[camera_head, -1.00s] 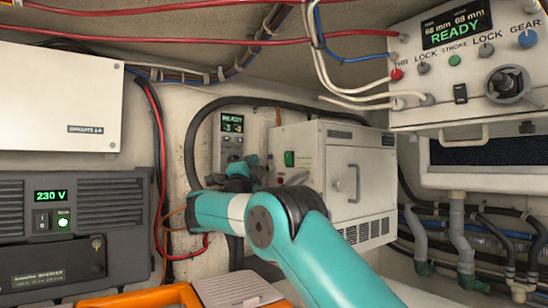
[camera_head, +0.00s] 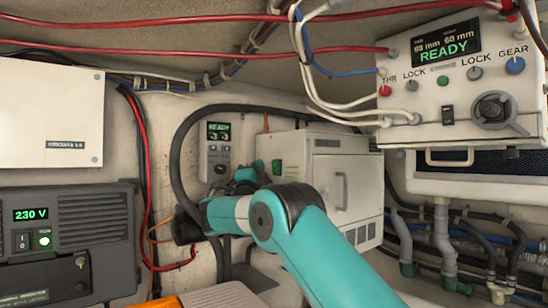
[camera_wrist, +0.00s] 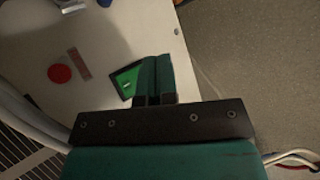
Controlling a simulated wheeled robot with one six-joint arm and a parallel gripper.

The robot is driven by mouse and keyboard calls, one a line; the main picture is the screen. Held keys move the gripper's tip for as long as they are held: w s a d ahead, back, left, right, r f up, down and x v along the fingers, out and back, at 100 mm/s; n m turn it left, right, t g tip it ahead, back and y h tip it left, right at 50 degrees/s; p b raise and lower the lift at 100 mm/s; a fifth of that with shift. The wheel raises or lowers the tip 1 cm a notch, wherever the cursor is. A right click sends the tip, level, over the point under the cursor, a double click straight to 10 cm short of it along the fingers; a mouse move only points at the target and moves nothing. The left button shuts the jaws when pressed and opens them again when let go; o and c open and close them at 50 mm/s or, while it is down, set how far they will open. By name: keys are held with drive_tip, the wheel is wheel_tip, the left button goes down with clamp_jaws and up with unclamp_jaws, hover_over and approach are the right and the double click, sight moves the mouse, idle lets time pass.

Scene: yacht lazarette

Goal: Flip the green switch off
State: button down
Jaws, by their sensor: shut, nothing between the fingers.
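The green switch (camera_head: 277,167) is on the front of a white cabinet (camera_head: 318,143), left of its door. In the wrist view the green switch (camera_wrist: 126,82) shows as a bright green rocker in a dark frame on a pale panel. My gripper (camera_wrist: 156,62) is shut and empty. Its fingers overlap the right part of the switch in the wrist view and hide some of it. I cannot tell whether they touch it, nor which way the rocker is tipped. In the head view the fingertips are hard to make out near the cabinet's left side.
A red round button (camera_wrist: 60,73) is on the same panel. A small READY display unit (camera_head: 217,140) is on the back wall. An inverter (camera_head: 90,228) stands at left, a control box (camera_head: 455,75) hangs at upper right. Cables and pipes crowd the walls.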

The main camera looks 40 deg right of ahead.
drive_tip(key=shift+d, duration=0.95)
drive_tip(key=shift+d+f+b, duration=0.1)
drive_tip(key=shift+d+b, duration=0.05)
drive_tip(key=shift+b, duration=0.3)
idle(1.0)
drive_tip(key=shift+d+b, duration=0.25)
drive_tip(key=shift+b, duration=0.1)
drive_tip(key=shift+d+r, duration=0.2)
drive_tip(key=shift+d, duration=0.15)
idle(0.5)
drive_tip(key=shift+a+f+b, duration=0.1)
drive_tip(key=shift+b, duration=0.2)
drive_tip(key=shift+a+b, duration=0.7)
drive_tip(key=shift+b, duration=0.2)
